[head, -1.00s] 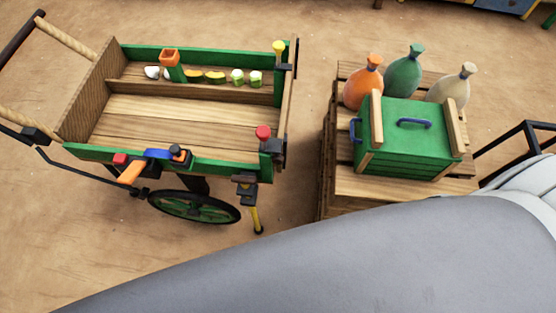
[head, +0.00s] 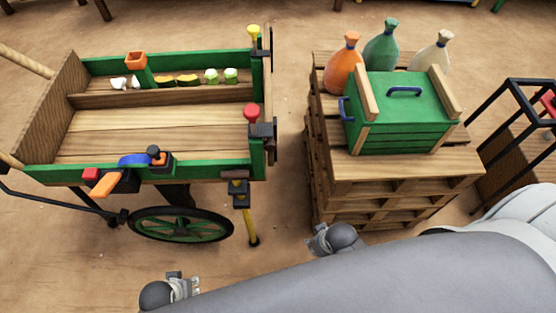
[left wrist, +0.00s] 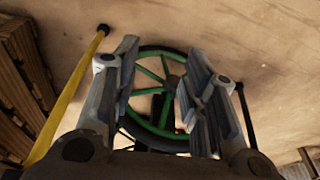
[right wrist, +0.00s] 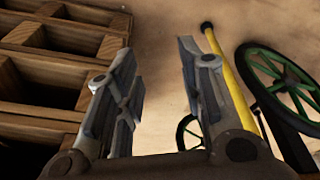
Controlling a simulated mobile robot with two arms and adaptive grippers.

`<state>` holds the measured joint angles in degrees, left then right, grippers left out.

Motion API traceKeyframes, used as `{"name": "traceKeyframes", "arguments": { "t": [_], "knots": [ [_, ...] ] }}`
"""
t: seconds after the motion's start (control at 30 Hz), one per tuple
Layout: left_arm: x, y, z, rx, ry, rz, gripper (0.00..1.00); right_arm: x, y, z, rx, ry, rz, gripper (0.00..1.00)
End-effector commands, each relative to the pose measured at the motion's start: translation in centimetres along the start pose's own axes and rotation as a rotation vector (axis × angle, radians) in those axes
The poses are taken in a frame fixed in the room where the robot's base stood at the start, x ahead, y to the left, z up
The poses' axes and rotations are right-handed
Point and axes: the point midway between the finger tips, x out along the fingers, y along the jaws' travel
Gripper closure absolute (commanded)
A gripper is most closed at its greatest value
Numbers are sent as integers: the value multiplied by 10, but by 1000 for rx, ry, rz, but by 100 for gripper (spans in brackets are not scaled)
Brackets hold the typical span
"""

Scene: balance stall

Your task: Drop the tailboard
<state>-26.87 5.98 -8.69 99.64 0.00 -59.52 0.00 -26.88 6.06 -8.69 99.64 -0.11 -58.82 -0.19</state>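The wooden cart (head: 110,140) with green side boards stands at the left in the head view. Its tailboard (head: 269,90) is the upright board at the cart's right end, seen nearly edge-on. A yellow-topped pin (head: 254,33) is at its far corner and a red-topped pin (head: 252,112) at its near corner, beside dark brackets (head: 263,130). My left gripper (head: 185,288) is low in front of the wheel, open and empty in its wrist view (left wrist: 158,60). My right gripper (head: 318,242) is by the pallets' near left corner, open and empty in its wrist view (right wrist: 155,60).
Stacked pallets (head: 390,170) right of the cart carry a green crate (head: 400,120) and orange, green and cream sacks. A gap of floor separates cart and pallets. A yellow prop leg (head: 250,220) and a green-spoked wheel (head: 180,226) stand under the cart. A black frame (head: 520,110) is at right.

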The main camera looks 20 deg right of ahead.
Motion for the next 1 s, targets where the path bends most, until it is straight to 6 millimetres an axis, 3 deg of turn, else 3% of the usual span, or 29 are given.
{"name": "traceKeyframes", "arguments": {
  "t": [0.27, 0.43, 0.57, 0.8, 1.0],
  "knots": [
    [-49, -3, -26, -7, 46, -6, 60, -51, 16, -46, -35, 142, 44, 64],
    [-66, -4, -27, -9, 56, -9, 60, -84, 41, -96, -146, 389, 139, 64],
    [-62, -4, -26, -9, 54, -9, 60, -98, 53, -126, -236, 549, 205, 64],
    [-37, -3, -22, -8, 46, -7, 60, -120, 65, -171, -431, 839, 325, 64],
    [-8, -1, -15, -6, 33, -5, 60, -142, 63, -194, -627, 1095, 420, 64]
  ]
}}
